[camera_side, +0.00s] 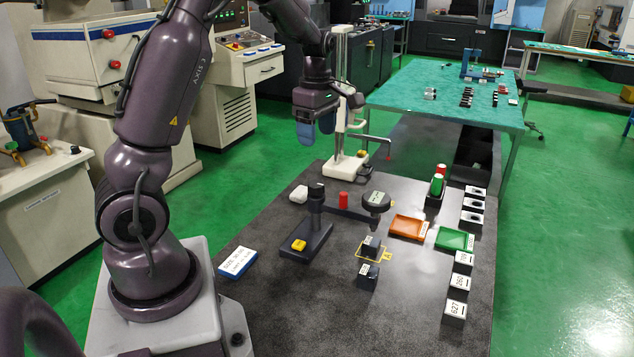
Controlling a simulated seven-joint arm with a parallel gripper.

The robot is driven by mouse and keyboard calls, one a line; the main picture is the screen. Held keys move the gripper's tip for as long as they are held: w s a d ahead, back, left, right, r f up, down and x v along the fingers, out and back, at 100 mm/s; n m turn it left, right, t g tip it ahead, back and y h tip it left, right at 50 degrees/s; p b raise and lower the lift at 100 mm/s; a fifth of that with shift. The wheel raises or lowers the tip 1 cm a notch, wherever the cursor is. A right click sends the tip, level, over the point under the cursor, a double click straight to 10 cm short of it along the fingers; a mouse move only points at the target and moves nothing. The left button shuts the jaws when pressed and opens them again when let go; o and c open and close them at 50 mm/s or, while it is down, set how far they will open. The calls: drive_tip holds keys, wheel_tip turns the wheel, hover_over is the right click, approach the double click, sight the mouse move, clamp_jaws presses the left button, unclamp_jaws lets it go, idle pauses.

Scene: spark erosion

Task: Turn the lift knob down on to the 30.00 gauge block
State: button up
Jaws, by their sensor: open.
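A dark comparator stand (308,238) stands on the bench, with a black knob-like cap on its post (316,190) and an arm reaching right to a round black head (376,200). I cannot tell which part is the lift knob. Below the head, a dark block with a pale label (371,244) sits at a yellow-outlined spot. A similar labelled block (367,277) is just in front of it. Their labels are too small to read, so I cannot tell which is 30.00. My gripper (316,129) is open and empty, high above the stand's post, with blue fingers pointing down.
A white height stand (341,100) with a red-tipped arm stands behind. A blue-edged card (237,262) lies left. An orange tray (409,227), a green tray (455,239), red and green cylinders (437,184) and several labelled blocks (458,285) fill the right.

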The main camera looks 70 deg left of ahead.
sight(317, 183)
wheel_tip(317, 183, down, 12)
drive_tip(key=shift+f, duration=0.25)
idle(0.3)
drive_tip(key=c, duration=0.9)
